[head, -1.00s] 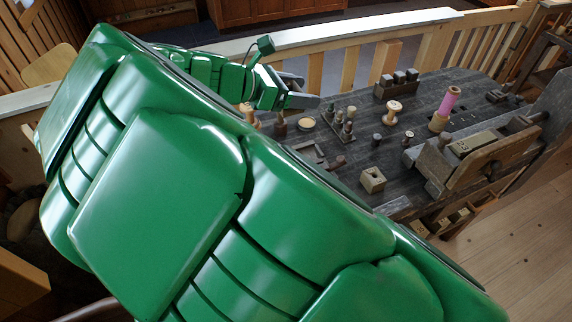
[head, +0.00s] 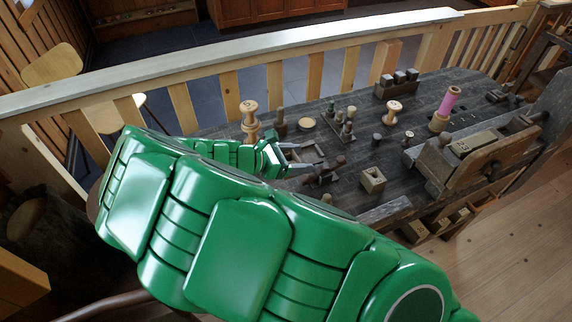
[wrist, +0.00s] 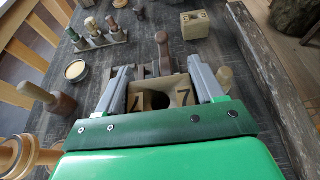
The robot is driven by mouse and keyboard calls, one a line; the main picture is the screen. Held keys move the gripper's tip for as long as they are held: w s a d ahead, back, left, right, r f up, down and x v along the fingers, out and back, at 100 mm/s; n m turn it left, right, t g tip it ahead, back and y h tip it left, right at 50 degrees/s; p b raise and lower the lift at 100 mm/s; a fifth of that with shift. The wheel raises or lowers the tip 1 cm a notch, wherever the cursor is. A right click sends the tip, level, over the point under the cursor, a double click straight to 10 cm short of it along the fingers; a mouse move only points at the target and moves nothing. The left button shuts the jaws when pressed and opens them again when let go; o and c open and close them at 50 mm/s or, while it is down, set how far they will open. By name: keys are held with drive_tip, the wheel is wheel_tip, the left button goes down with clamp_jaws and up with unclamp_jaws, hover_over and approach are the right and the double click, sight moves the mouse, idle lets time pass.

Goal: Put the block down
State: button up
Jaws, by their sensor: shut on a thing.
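A light wooden block (wrist: 182,95) with a dark round hole and a dark "7" sits between the two grey fingers of my gripper (wrist: 160,88) in the wrist view. The fingers are shut on its sides. In the head view my gripper (head: 306,156) is over the left part of the dark workbench (head: 350,205), low by the look of it. The held block cannot be made out there. Whether its underside touches the bench is hidden.
A second holed block (head: 373,181) stands right of my gripper. A spool (head: 249,112), a pale disc (head: 306,124) and a peg rack (head: 345,128) stand behind it. Dark brown handled tools (head: 330,170) lie close by. A vise (head: 485,155) is at the right.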

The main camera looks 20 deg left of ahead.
sight(300, 179)
drive_tip(key=shift+f, duration=4.45)
drive_tip(key=shift+f, duration=0.1)
drive_tip(key=o, duration=1.1)
drive_tip(key=shift+o, duration=0.2)
drive_tip(key=v, duration=1.2)
drive_tip(key=shift+d, duration=0.1)
